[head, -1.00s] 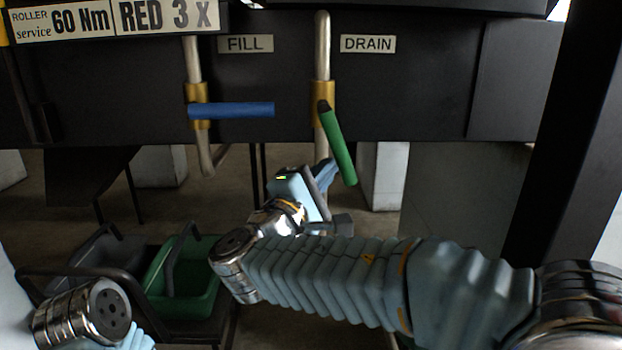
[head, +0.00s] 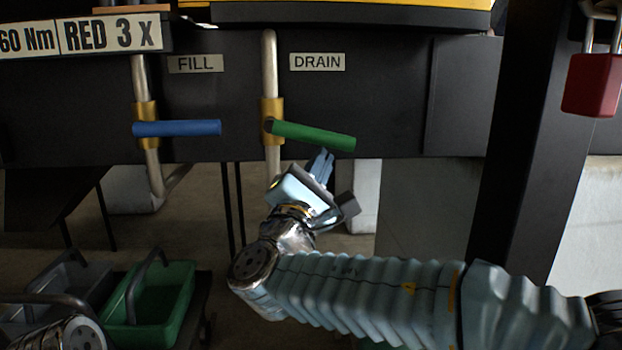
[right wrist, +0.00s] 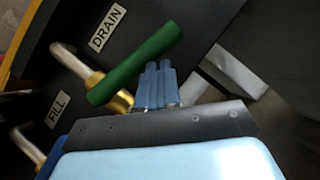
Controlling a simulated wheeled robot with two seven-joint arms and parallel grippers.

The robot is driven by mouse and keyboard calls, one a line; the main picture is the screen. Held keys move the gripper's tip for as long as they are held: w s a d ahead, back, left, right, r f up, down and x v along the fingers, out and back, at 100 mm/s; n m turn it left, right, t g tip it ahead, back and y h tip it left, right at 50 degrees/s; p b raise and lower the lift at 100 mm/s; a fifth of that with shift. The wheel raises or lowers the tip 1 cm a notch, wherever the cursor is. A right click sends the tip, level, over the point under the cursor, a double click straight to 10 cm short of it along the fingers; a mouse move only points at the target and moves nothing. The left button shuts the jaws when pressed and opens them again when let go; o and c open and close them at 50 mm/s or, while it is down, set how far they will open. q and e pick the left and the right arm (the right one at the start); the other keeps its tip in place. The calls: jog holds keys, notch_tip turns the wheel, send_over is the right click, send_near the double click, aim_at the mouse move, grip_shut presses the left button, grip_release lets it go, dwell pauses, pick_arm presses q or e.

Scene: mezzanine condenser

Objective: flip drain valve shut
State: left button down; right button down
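The drain valve has a green handle (head: 312,136) on a brass body (head: 272,120) below the DRAIN label (head: 317,62). The handle points right and slopes slightly downward, close to level across the pipe. My right gripper (head: 322,158) is just under the handle's outer half. In the right wrist view its blue fingers (right wrist: 158,84) are together with nothing between them, next to the green handle (right wrist: 135,63). I cannot tell whether they touch it. My left gripper is out of view; only part of the left arm shows at lower left.
The fill valve's blue handle (head: 177,128) lies level to the left, under the FILL label (head: 196,64). A dark post (head: 515,150) and a red padlock (head: 591,84) stand at right. A green caddy (head: 150,305) and a grey one (head: 62,290) sit at lower left.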

aim_at(333, 142)
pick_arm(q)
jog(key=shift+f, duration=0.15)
pick_arm(e)
jog(key=shift+d+r, duration=0.8)
jog(key=shift+r, duration=0.5)
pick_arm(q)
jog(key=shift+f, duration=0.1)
